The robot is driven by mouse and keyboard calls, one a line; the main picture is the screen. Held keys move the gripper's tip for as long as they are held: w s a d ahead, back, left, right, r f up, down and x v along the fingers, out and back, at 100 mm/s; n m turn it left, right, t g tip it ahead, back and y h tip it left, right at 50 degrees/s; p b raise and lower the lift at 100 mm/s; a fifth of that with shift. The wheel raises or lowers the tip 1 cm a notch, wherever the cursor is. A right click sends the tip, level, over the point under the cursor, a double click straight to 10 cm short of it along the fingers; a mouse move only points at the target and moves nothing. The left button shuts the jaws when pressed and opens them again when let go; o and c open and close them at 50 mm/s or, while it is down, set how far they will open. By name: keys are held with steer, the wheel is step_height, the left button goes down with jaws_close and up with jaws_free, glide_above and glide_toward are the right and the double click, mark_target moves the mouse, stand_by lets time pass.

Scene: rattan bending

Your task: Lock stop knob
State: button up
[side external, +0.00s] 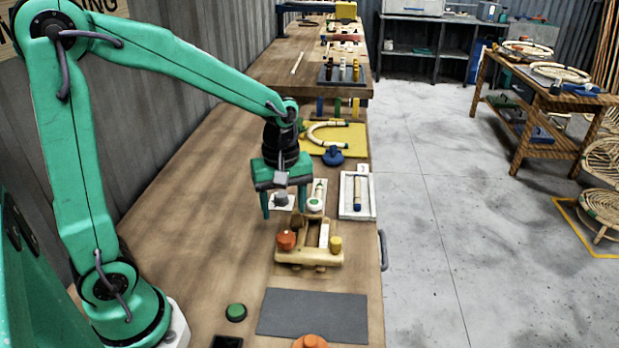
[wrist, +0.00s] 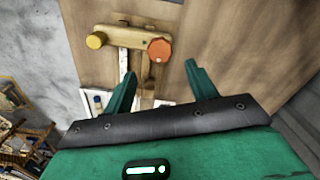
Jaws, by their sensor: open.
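A wooden bending jig (side external: 308,258) sits on the bench in front of my gripper in the side view. It carries an orange knob (side external: 286,240) at its left and a yellow knob (side external: 335,243) at its right. No label shows which is the stop knob. In the wrist view the orange, lobed knob (wrist: 160,49) lies just beyond my fingertips, and the yellow knob (wrist: 96,40) is to its left. My gripper (side external: 284,209) points down, open and empty, above the bench behind the orange knob. Both fingers of my gripper (wrist: 159,69) show apart and touch nothing.
A grey mat (side external: 313,315) and a green button (side external: 236,312) lie nearer the camera. White trays (side external: 345,208) and a yellow board with a curved rattan piece (side external: 335,132) are farther along the bench. The bench (side external: 175,215) is bare left of the jig.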

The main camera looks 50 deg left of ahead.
mark_target(285, 236)
steer(key=shift+f, duration=0.1)
steer(key=shift+f, duration=3.8)
steer(key=c, duration=1)
